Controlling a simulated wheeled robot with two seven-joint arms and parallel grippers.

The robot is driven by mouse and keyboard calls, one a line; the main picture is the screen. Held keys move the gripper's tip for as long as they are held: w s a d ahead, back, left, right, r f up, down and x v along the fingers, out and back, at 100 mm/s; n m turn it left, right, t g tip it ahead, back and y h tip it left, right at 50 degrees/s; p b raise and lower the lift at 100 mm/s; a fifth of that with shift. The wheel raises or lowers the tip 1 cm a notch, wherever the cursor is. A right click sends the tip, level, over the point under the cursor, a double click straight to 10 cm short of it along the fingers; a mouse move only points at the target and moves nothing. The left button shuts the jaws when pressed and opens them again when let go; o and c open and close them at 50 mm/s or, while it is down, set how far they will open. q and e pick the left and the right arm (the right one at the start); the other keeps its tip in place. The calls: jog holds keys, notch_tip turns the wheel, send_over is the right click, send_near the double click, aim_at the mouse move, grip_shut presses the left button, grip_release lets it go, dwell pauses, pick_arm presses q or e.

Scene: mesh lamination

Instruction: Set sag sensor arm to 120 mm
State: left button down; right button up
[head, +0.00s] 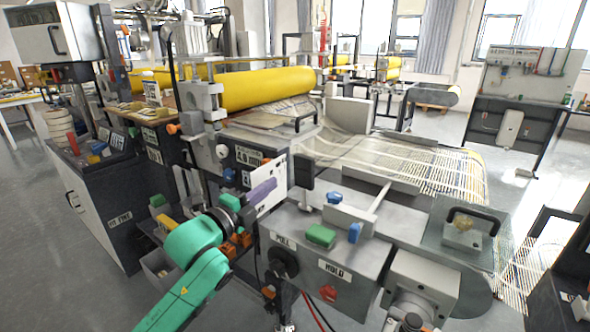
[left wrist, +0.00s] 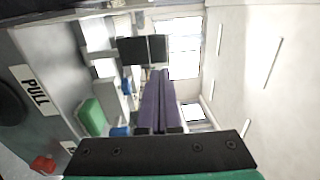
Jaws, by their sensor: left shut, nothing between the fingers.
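My left gripper (head: 274,185) comes in on a green arm in the head view. Its purple fingers are shut and empty, in front of a white plate (head: 268,205) with dark marks. In the left wrist view the two fingers (left wrist: 158,75) lie side by side. The grey control box (head: 330,245) carries PULL and HOLD labels, a black knob (head: 284,262) and a red knob (head: 328,292). A pale rod (head: 379,197) stands out over its top; I cannot tell whether this is the sag sensor arm. No 120 mm mark is readable. My right gripper is not seen.
On the box sit a green block (head: 321,236) and blue parts (head: 354,233). The yellow roller (head: 265,88) and the mesh web (head: 410,165) lie behind. A dark cabinet (head: 105,210) stands at left. Grey floor is free at lower left.

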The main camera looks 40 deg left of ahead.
aim_at(302, 162)
pick_arm(q)
jog(key=w, duration=0.3)
jog(key=w+p, duration=0.1)
jog(key=w, duration=0.3)
jog(key=w+p, duration=0.1)
jog(key=w, duration=0.2)
jog(key=shift+w+a+r, duration=0.15)
jog(key=shift+w+r, duration=0.05)
jog(key=shift+r, duration=0.2)
jog(key=shift+w+f, duration=0.1)
jog(key=shift+w, duration=0.3)
jog(key=w+r+p, duration=0.1)
jog(key=p, duration=0.1)
jog(key=shift+w+g+p, duration=0.2)
jog(key=shift+g+p, duration=0.1)
jog(key=shift+w+f, duration=0.15)
jog(key=shift+w, duration=0.1)
jog(key=shift+f, duration=0.15)
